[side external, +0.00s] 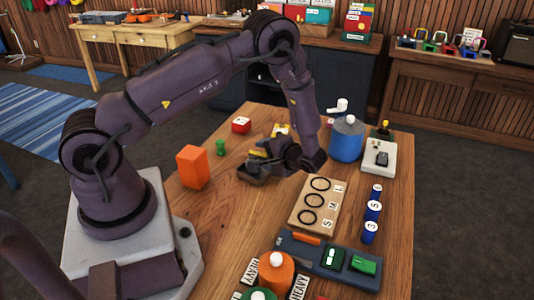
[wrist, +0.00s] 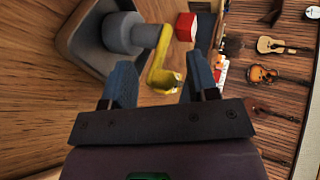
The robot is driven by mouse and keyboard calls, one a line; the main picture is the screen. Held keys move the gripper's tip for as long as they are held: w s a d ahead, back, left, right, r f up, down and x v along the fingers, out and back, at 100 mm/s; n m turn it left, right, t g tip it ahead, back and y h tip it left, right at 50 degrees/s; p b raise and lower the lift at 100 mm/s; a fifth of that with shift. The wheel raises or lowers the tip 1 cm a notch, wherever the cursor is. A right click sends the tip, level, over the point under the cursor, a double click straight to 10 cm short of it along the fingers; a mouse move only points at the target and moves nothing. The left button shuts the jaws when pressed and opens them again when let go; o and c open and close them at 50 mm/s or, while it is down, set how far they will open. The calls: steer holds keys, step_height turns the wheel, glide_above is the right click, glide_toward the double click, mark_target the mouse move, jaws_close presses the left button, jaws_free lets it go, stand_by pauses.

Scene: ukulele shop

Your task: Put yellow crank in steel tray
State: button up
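The yellow crank (wrist: 160,72), with a grey knob, shows between and beyond my gripper's fingertips in the wrist view. In that view its knob overlaps the steel tray (wrist: 71,38), a dark grey tray at upper left. In the side view a bit of yellow crank (side external: 257,152) shows close above the tray (side external: 250,174), mostly hidden by my gripper (side external: 268,151). My gripper (wrist: 162,80) has its fingers apart, with a visible gap on both sides of the crank. I cannot tell whether the crank touches the tray.
An orange box (side external: 192,167), green piece (side external: 220,147) and red box (side external: 241,125) stand left of and behind the tray. A blue jug (side external: 346,138) and a wooden ring board (side external: 318,205) are to the right.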

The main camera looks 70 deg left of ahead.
steer(key=shift+w+d+r, duration=0.1)
steer(key=shift+d+r, duration=0.1)
steer(key=v, duration=1.1)
step_height(320, 180, up, 8)
steer(key=s+d+h, duration=0.1)
steer(key=s+h, duration=0.1)
steer(key=h, duration=0.1)
steer(key=s+d+r+m+t+h, duration=0.1)
steer(key=s+d+r+t+h, duration=0.2)
steer(key=s+r, duration=0.5)
steer(key=s+d+r+m+t+h, duration=0.2)
steer(key=s+d+r+t+h, duration=0.2)
steer(key=s+r+t+h, duration=0.2)
step_height(320, 180, up, 3)
steer(key=shift+s+r+m+t, duration=0.1)
steer(key=shift+s+m+t, duration=0.2)
steer(key=shift+s, duration=0.8)
